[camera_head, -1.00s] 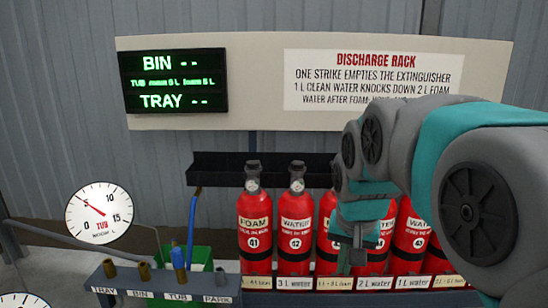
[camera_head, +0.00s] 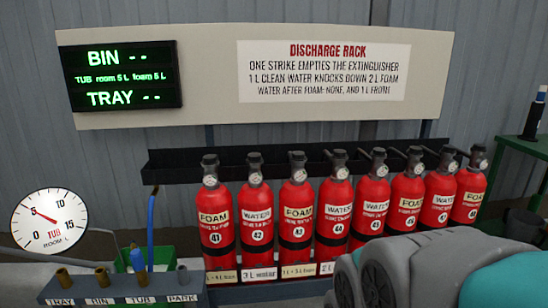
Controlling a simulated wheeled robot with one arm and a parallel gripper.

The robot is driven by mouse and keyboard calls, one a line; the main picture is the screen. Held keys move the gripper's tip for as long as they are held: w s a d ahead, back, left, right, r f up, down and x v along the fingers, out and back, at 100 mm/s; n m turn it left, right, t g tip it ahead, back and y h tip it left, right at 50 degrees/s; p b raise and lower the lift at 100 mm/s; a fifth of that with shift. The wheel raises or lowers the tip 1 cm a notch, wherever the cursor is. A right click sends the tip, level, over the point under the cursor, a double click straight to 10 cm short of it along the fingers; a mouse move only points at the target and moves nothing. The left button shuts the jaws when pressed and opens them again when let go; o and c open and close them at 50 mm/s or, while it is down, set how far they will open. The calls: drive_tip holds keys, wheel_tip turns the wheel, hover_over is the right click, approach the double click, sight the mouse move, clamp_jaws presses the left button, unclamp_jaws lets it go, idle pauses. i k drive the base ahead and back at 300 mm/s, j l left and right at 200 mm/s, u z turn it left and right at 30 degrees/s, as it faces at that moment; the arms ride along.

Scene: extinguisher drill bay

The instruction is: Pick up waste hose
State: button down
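My arm shows at the lower right, in front of the extinguishers. My gripper is outside the view, so its fingers and anything in them are hidden.
The socket bench (camera_head: 125,292) also has ends marked TRAY, BIN and PARK. A green bin (camera_head: 120,267) stands behind it. Several red extinguishers (camera_head: 257,225) stand in the rack to the right. A dial (camera_head: 49,219) is at the left; a green table (camera_head: 530,146) is at the far right.

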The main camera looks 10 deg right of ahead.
sight(136, 256)
drive_tip(key=u, duration=1.25)
